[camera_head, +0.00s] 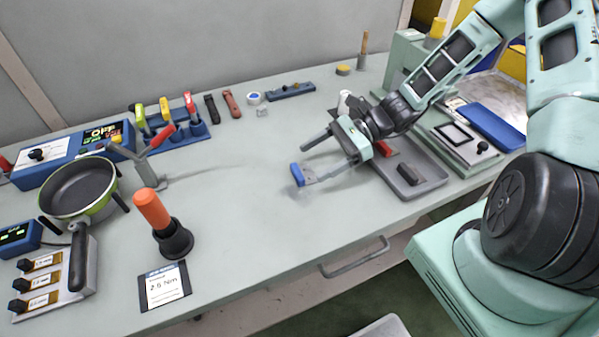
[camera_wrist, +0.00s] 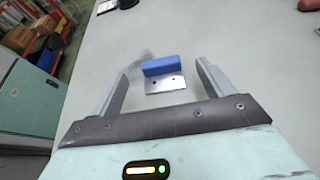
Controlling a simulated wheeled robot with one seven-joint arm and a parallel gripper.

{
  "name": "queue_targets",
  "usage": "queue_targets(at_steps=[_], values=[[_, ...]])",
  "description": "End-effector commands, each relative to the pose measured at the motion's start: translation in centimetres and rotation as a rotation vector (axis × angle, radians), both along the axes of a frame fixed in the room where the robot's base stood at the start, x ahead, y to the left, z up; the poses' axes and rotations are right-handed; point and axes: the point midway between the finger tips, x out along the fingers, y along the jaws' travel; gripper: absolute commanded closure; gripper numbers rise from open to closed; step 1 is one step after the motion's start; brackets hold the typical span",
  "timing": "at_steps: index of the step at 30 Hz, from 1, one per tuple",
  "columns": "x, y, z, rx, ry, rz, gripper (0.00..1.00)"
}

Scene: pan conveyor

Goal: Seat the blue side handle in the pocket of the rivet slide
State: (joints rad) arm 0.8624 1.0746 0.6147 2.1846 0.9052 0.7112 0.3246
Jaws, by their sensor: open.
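The blue side handle (camera_head: 297,175) is a small blue block with a bare metal plate, low over or on the grey table near its middle. It also shows in the wrist view (camera_wrist: 162,66), with its two-holed plate (camera_wrist: 165,84) towards me. My gripper (camera_head: 304,161) is open, its fingers spread on either side of the handle. In the wrist view my gripper (camera_wrist: 163,73) shows a gap between each finger and the handle. I cannot pick out the rivet slide or its pocket with certainty.
A pan (camera_head: 78,188) stands at the left, near a red-levered tool (camera_head: 150,165) and an orange-handled tool (camera_head: 155,212). A grey tray (camera_head: 425,186) with a dark part lies right of my gripper. Coloured handles stand in a blue rack (camera_head: 190,135).

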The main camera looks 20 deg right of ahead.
Motion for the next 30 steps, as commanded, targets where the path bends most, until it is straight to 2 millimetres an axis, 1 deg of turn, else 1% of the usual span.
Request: queue_targets(at_steps=[4, 9, 13, 16, 22, 23, 24, 26, 27, 28, 30], values=[[0.0, 0.9, -0.4, 0.002, 0.000, 0.001, 0.20], [0.1, 3.2, -1.6, 0.003, 0.002, 0.001, 0.20], [0.2, 4.5, -2.2, 0.002, -0.001, 0.001, 0.20], [0.3, 4.9, -2.4, -0.001, -0.001, -0.001, 0.20], [0.3, 4.9, -2.5, -0.002, -0.001, -0.001, 0.20], [0.3, 4.9, -2.4, -0.001, -0.001, -0.001, 0.28], [0.3, 4.9, -2.4, -0.001, -0.001, -0.001, 0.39], [0.3, 4.9, -2.4, -0.001, -0.001, -0.001, 0.56], [0.3, 4.9, -2.4, -0.001, -0.001, -0.001, 0.67], [0.3, 4.9, -2.4, -0.001, -0.001, -0.001, 0.69], [0.3, 4.9, -2.4, -0.001, -0.002, 0.000, 0.69]])
